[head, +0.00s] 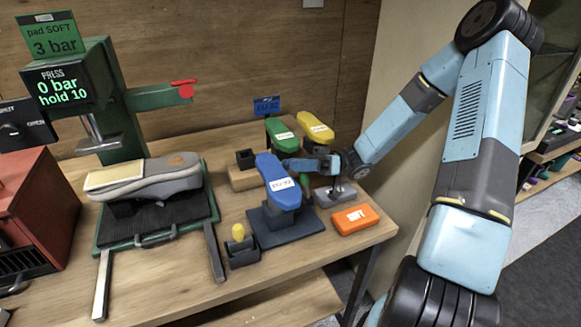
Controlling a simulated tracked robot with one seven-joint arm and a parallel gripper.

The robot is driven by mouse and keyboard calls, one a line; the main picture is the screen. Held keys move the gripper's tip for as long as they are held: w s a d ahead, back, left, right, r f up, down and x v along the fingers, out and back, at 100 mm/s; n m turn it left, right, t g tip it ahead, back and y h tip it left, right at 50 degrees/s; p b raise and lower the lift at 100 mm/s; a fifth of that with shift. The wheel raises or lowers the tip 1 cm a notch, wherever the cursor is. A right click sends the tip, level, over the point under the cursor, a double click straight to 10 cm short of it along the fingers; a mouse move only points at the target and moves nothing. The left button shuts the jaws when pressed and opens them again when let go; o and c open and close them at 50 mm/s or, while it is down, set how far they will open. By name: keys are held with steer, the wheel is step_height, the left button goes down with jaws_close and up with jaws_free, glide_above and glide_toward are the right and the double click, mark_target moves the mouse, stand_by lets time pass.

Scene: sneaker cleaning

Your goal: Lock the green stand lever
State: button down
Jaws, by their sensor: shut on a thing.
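A green shoe last (281,134) stands at the back of the bench, tilted on its stand. A small green upright piece (304,181), which looks like the green stand lever, shows just below my gripper (300,163). My gripper reaches in from the right, low between the green, yellow and blue lasts. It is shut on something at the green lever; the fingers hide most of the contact. How far the lever is turned cannot be told at this size.
A blue last (278,184) on a dark stand is close in front of my gripper. A yellow last (316,128) stands behind. An orange box (355,219) lies at the bench's right edge. A sneaker (145,178) sits under the green press (115,110) at left.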

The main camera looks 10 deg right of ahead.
steer(key=shift+d, duration=0.1)
steer(key=c, duration=0.9)
jaws_free()
